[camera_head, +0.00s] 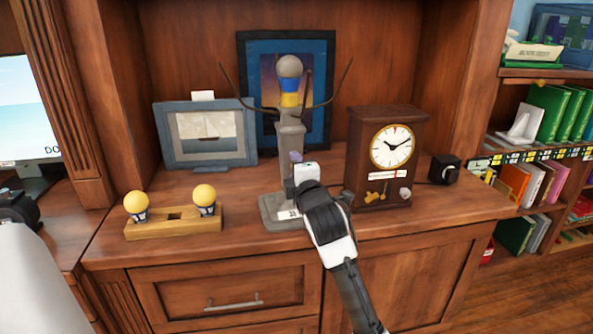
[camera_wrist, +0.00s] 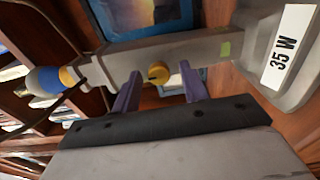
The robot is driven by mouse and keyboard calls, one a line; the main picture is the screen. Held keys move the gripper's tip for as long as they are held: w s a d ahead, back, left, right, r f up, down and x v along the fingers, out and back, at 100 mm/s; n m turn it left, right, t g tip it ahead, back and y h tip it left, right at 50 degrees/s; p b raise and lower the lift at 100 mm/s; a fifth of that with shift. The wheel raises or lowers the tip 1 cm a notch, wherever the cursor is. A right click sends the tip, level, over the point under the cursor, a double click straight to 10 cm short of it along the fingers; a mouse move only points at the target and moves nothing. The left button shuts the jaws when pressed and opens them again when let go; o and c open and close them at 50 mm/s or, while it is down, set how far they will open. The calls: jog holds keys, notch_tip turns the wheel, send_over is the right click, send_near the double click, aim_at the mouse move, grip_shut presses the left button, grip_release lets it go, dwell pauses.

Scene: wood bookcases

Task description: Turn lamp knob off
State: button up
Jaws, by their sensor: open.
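The lamp (camera_head: 290,138) stands upright on the cabinet top, with a grey post, thin dark curved arms and a grey base labelled 35 W. A bulb (camera_head: 289,67) with a grey top and blue and yellow bands sits at its upper end. The round yellow knob (camera_wrist: 158,72) is on the post in the wrist view, with a dark slot or mark on its face. My gripper (camera_head: 297,160) is in front of the post. In the wrist view, its purple fingers (camera_wrist: 160,82) are open, one on each side of the knob. The head view does not show the knob.
A clock (camera_head: 368,160) stands close to the right of the lamp. A wooden block (camera_head: 174,224) with two yellow bulbs is at front left. A framed boat picture (camera_head: 170,152) and a blue-framed picture (camera_head: 322,60) stand behind. A small black object (camera_head: 445,169) is right of the clock.

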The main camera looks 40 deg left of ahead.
jog(key=b+v, duration=0.2)
jog(key=v, duration=1.1)
jog(key=shift+s+d, duration=0.3)
